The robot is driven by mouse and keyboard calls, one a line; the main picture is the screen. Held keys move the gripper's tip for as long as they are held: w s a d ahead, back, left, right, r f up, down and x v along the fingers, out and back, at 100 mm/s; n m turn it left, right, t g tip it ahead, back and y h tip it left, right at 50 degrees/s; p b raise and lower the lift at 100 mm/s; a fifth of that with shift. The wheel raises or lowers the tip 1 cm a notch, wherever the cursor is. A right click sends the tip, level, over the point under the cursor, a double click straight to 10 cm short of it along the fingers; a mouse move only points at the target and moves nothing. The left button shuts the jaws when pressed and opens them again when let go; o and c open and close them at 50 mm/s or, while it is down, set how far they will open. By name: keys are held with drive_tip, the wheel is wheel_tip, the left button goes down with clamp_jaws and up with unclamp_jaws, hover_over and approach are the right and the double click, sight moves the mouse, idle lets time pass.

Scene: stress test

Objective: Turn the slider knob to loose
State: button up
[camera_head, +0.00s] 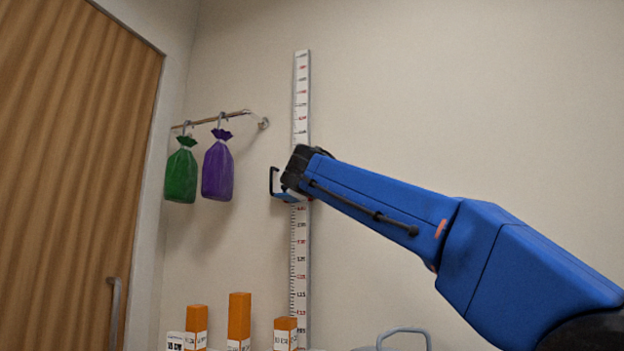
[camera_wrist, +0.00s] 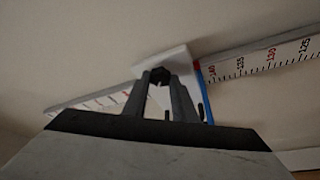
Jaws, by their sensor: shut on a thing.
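The height scale (camera_head: 301,100) is a tall white strip with red and black marks, upright on the wall. Its slider (camera_head: 287,197) is a small blue piece with a black loop handle to the left. In the wrist view the slider (camera_wrist: 180,61) shows as a pale block with a blue edge, and the scale (camera_wrist: 285,58) runs behind it. The dark faceted slider knob (camera_wrist: 160,74) sits between the fingertips of my gripper (camera_wrist: 161,82), which is shut on it. In the head view my gripper (camera_head: 293,172) is at the slider and hides the knob.
A green bag (camera_head: 181,172) and a purple bag (camera_head: 218,170) hang from a wall rail (camera_head: 215,121) left of the scale. Several orange-and-white boxes (camera_head: 239,318) stand below. A brown door (camera_head: 70,150) is at far left. The wall right of the scale is bare.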

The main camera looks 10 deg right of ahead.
drive_tip(key=n+g+y, duration=0.1)
drive_tip(key=n, duration=0.2)
drive_tip(key=n+g+y, duration=0.1)
drive_tip(key=n, duration=0.2)
drive_tip(key=shift+r+n, duration=0.2)
drive_tip(key=shift+n, duration=0.2)
idle(0.3)
drive_tip(key=o, duration=1)
drive_tip(key=shift+o, duration=0.2)
drive_tip(key=v, duration=1.7)
drive_tip(key=shift+s, duration=0.2)
drive_tip(key=shift+a, duration=0.1)
